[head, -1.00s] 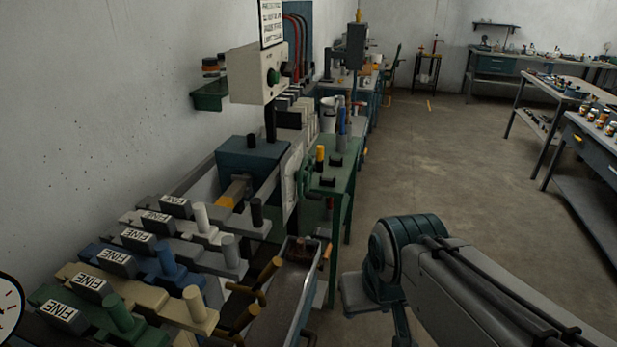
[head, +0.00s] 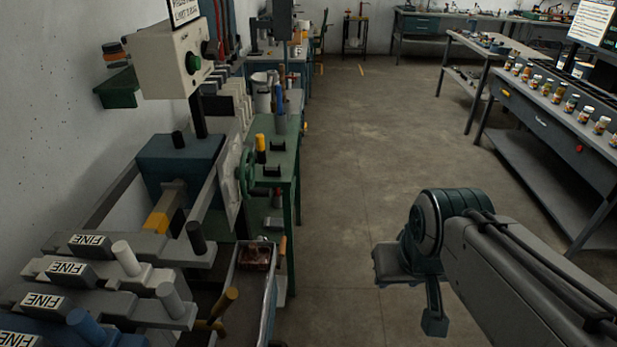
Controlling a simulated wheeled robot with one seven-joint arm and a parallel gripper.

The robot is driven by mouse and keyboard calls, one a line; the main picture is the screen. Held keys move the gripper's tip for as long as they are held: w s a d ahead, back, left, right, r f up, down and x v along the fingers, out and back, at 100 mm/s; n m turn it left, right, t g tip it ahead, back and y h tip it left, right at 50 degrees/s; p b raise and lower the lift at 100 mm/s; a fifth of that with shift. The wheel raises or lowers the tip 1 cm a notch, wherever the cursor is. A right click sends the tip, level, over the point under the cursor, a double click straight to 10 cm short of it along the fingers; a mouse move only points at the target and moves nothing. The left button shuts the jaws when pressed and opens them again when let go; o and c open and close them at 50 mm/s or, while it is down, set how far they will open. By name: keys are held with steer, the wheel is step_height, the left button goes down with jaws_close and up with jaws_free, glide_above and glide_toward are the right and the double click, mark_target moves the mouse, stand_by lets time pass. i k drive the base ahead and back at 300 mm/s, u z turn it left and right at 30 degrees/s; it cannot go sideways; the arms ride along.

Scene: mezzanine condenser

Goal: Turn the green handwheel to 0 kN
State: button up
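The green handwheel (head: 246,174) is seen almost edge-on at the left of centre. It stands beside a pale dial plate (head: 229,182) whose marks I cannot read from this angle. The wheel is at the near left end of a green bench. My gripper (head: 433,312) hangs at the end of my arm at the lower right, over the floor. It is well to the right of the handwheel and apart from it. Only part of it shows, so I cannot tell whether it is open or shut. Nothing is seen in it.
Several levers marked FINE (head: 88,244) fill the lower left, with a grey trough (head: 262,300) beside them. A cream control box (head: 170,62) with a green knob stands above. The green bench (head: 284,160) runs back. Open floor (head: 350,150) lies between it and the right-hand tables.

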mark_target(243, 172)
steer(key=z, duration=0.15)
steer(key=i, duration=1)
steer(key=u, duration=0.75)
